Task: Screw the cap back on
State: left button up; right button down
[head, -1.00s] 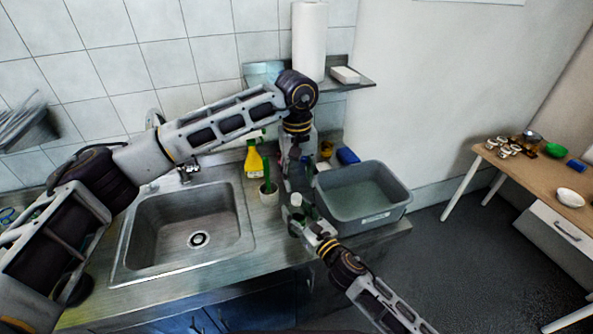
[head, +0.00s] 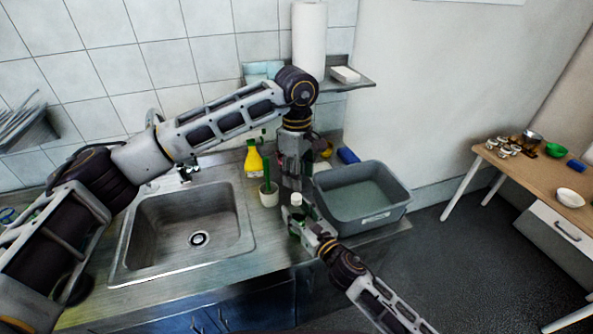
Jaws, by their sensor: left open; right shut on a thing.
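A bottle (head: 295,213), small and partly hidden, stands upright at the front edge of the counter. The white cap (head: 296,199) sits at its top; whether it is threaded on cannot be told. My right gripper (head: 302,226) comes from the lower right and is shut around the bottle, hiding much of its body. My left gripper (head: 292,184) points straight down just above the cap. It is open, with its fingertips close to the cap; any contact is too small to tell.
A grey tub (head: 365,222) stands just right of the grippers. A metal sink (head: 150,225) is at the left. A paper roll (head: 309,40) stands on the wall shelf (head: 355,85).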

pick_arm(q)
jog(key=n, duration=0.4)
jog(key=shift+r+n, duration=0.1)
jog(key=shift+n, duration=0.2)
jog(key=n, duration=0.3)
jog(key=shift+n, duration=0.4)
jog(key=n, duration=0.3)
jog(key=shift+a+n, duration=0.1)
jog(key=shift+n, duration=0.3)
jog(key=n, duration=0.3)
jog(key=shift+n, duration=0.4)
jog(key=n, duration=0.3)
jog(key=shift+w+n, duration=0.1)
jog(key=shift+n, duration=0.3)
jog(key=n, duration=0.4)
jog(key=shift+a+n, duration=0.1)
jog(key=shift+n, duration=0.2)
jog(key=n, duration=0.3)
jog(key=shift+n, duration=2.4)
